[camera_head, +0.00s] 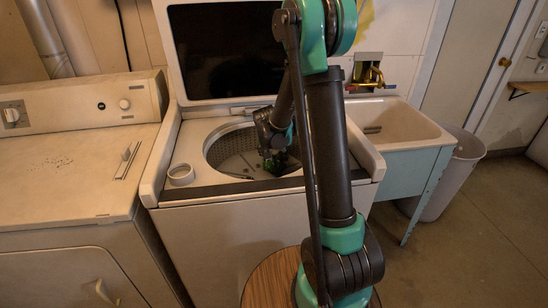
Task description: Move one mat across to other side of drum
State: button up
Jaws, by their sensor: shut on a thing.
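The washer drum (228,143) is open at the top, with a perforated metal wall. My gripper (274,162) reaches down into it, right of its middle. A dark mat (288,168) shows low in the right part of the drum, at my fingertips. My gripper is shut on it. The mat's outline is unclear, and my arm hides the drum's right side. The left part of the drum floor looks bare. I cannot make out a second mat.
The washer lid (232,52) stands open behind the drum. A white roll or ring (181,174) sits on the washer's front left corner. A dryer (70,165) stands at the left, a utility sink (398,128) and a bin (455,170) at the right.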

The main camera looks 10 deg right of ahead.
jog(key=shift+f, duration=0.15)
jog(key=o, duration=1.4)
jog(key=v, duration=1.2)
